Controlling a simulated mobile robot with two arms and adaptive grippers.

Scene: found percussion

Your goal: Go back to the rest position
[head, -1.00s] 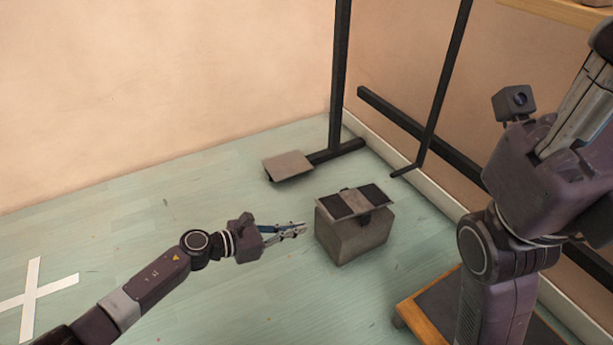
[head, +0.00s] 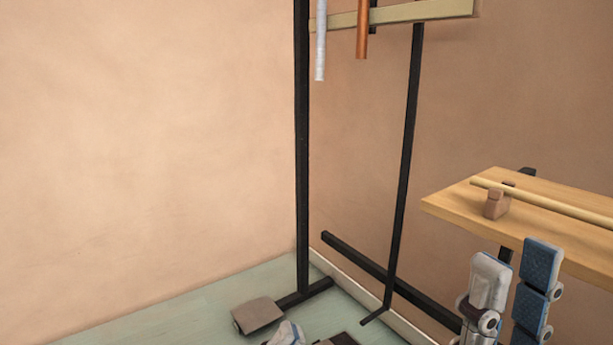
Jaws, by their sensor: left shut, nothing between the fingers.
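In the head view my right gripper (head: 514,262) is at the lower right. Its two fingers, grey with blue pads, point up and stand apart with nothing between them. They are in front of and below a wooden shelf (head: 550,212). My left gripper (head: 287,332) shows only as grey fingertips at the bottom edge, low near the floor. Its fingers are together and I see nothing in them. Its body and arm are out of view.
A wooden stick (head: 560,206) rests on a small block (head: 495,204) on the shelf. A black stand (head: 301,150) rises at centre, with hanging silver (head: 320,45) and copper (head: 362,30) tubes. A grey pedal (head: 257,315) lies on the floor. The left side is clear.

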